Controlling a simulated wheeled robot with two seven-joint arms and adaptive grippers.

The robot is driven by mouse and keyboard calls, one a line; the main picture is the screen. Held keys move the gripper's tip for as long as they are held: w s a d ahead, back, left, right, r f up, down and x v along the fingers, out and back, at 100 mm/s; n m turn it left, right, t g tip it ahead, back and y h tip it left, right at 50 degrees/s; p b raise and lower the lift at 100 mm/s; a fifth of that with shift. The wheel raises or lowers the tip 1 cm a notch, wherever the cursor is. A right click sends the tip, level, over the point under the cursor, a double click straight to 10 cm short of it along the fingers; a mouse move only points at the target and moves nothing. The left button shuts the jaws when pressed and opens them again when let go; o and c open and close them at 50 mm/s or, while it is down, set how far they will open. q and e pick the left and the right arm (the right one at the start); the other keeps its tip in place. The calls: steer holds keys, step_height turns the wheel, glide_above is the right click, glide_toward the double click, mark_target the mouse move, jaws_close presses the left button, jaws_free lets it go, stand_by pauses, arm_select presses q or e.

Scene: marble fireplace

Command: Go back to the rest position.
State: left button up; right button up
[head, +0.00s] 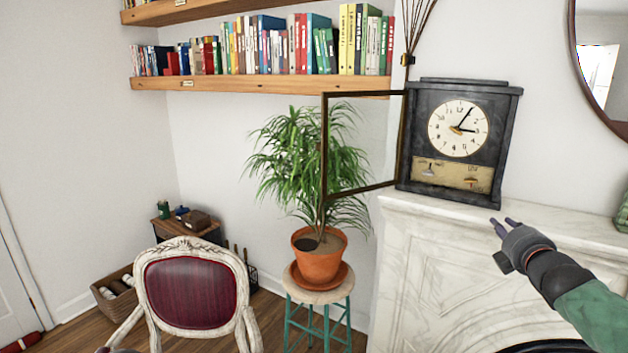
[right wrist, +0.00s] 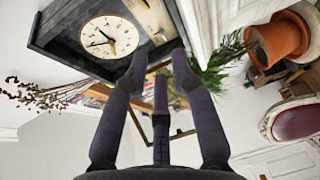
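My right gripper (head: 504,228) is at the right of the head view, in front of the white marble mantel (head: 560,227) and a little below the clock. Its three dark fingers (right wrist: 158,75) fill the middle of the right wrist view, spread apart with nothing between them. The dark clock (head: 460,140) stands upright on the mantel with its glass door (head: 362,145) swung open to the left. The clock also shows at the upper left of the right wrist view (right wrist: 108,38). The gripper appears apart from the clock.
A potted plant (head: 318,262) stands on a stool (head: 318,290) left of the mantel, behind the open door. A red-backed chair (head: 192,292) is at lower left. Book shelves (head: 250,84) hang above. A round mirror (head: 598,62) is at upper right.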

steer(key=w+a+f+m+g+y, duration=0.15)
steer(key=a+f, duration=0.35)
steer(key=f, duration=0.6)
steer(key=a+f+m+g+y, duration=0.1)
steer(key=a+f+m+g, duration=0.2)
steer(key=f, duration=0.9)
steer(key=w+a+f+m+g+y, duration=0.1)
steer(key=a+f+m+y, duration=0.15)
steer(key=a+f, duration=0.6)
steer(key=s+a+f+m+g, duration=0.25)
steer(key=s+f, duration=0.35)
steer(key=f, duration=0.3)
steer(key=s+a+f+m+g+y, duration=0.1)
steer(key=s+a+f+m+g, duration=0.25)
steer(key=f, duration=0.55)
steer(key=s+a+f+m+g, duration=0.15)
steer(key=s+a+f, duration=0.25)
steer(key=s+f, duration=0.45)
steer(key=s+a+f+m+g, duration=0.1)
steer(key=s+a+f+m, duration=0.1)
steer(key=s, duration=0.6)
steer(key=s+a+f+m+g, duration=0.2)
steer(key=s+f, duration=0.4)
steer(key=s, duration=0.3)
steer(key=shift+s+a+m, duration=0.15)
steer(key=shift+a+m, duration=0.5)
steer(key=shift+a, duration=0.35)
